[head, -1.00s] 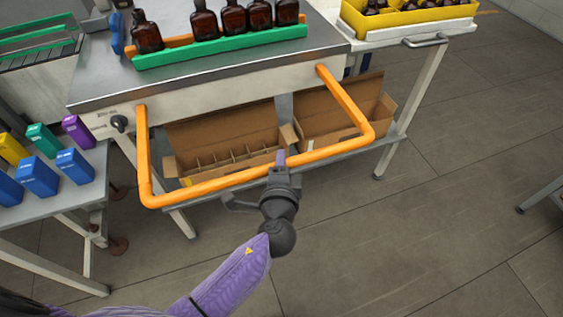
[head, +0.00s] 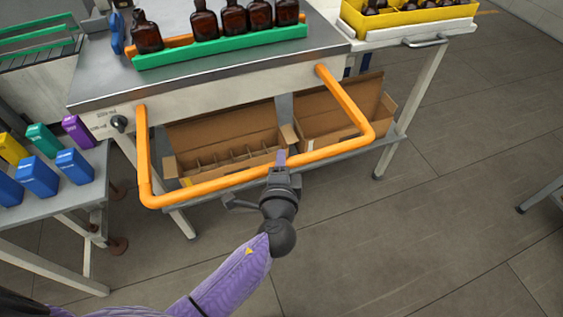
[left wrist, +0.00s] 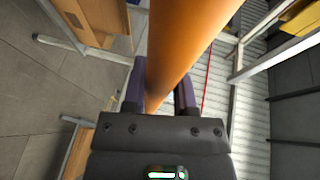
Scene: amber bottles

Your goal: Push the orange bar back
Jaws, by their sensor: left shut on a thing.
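The orange bar (head: 222,183) is a U-shaped frame that sticks out from the front of the steel workbench (head: 230,75). Its long front tube runs across in front of the bench's lower shelf. My left gripper (head: 281,160) is at the middle of this front tube and is shut on it. In the left wrist view the orange bar (left wrist: 180,45) passes between the two purple-tinted fingers (left wrist: 164,85). My right gripper is not in view.
Amber bottles (head: 233,20) stand in a green-edged rack on the bench. Cardboard boxes (head: 225,145) sit on the shelf behind the bar. A side table with coloured boxes (head: 38,176) is at left, a yellow crate (head: 410,18) at upper right.

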